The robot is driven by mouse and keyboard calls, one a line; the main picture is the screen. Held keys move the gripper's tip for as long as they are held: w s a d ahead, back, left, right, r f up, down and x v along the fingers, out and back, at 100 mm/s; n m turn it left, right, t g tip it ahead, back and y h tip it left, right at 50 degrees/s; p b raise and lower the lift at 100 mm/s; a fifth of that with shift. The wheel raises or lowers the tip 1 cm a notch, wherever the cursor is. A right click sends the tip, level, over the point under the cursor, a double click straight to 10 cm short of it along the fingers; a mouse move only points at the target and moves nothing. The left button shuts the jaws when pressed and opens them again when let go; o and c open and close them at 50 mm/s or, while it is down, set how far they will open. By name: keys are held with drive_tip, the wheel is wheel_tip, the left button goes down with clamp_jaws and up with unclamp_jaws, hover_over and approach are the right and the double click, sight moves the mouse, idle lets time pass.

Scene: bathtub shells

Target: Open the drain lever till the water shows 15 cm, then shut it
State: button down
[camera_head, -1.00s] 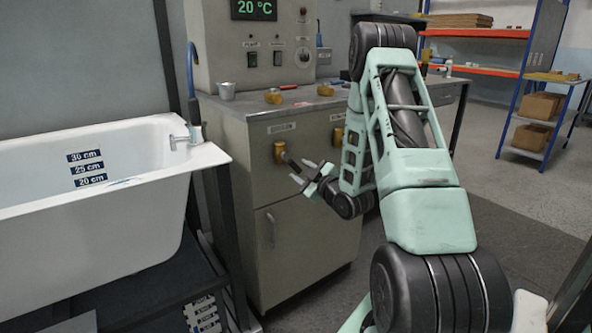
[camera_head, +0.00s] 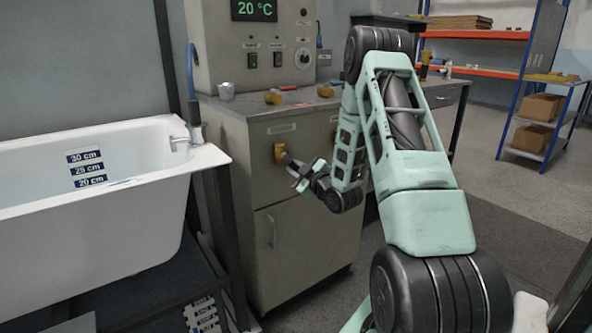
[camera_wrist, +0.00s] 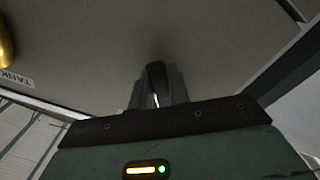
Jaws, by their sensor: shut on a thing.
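The brass valve (camera_head: 279,153) on the grey cabinet front has a dark lever (camera_head: 289,160) pointing right and down. My gripper (camera_head: 301,179) is at the outer end of this lever, with its jaws shut on it. In the wrist view, the fingers (camera_wrist: 156,92) are together around a dark piece, largely hidden between them. The white tub (camera_head: 100,195) is at the left. Its depth plates (camera_head: 88,169) read 30, 25 and 20 cm. Lower marks and the water surface cannot be made out.
A control box (camera_head: 262,45) with a green 20 °C display stands on the cabinet. In the wrist view, a brass part (camera_wrist: 5,45) and a TANK label (camera_wrist: 16,79) show at left.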

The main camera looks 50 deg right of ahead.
drive_tip(key=shift+d, duration=0.1)
drive_tip(key=n+b, duration=0.1)
drive_tip(key=n, duration=0.1)
drive_tip(key=d+r+n+b, duration=0.1)
drive_tip(key=n+b, duration=0.1)
drive_tip(key=shift+s+r, duration=0.15)
drive_tip(key=shift+r, duration=0.05)
drive_tip(key=r+n+b, duration=0.1)
drive_tip(key=n+b, duration=0.2)
drive_tip(key=shift+s+d+r, duration=0.1)
drive_tip(key=shift+d+r, duration=0.25)
drive_tip(key=shift+d, duration=0.05)
drive_tip(key=shift+d+r+n+b, duration=0.1)
drive_tip(key=shift+r+n+b, duration=0.75)
drive_tip(key=shift+n, duration=0.65)
drive_tip(key=c, duration=1.3)
unclamp_jaws()
drive_tip(key=shift+r, duration=0.1)
drive_tip(key=shift+s, duration=0.15)
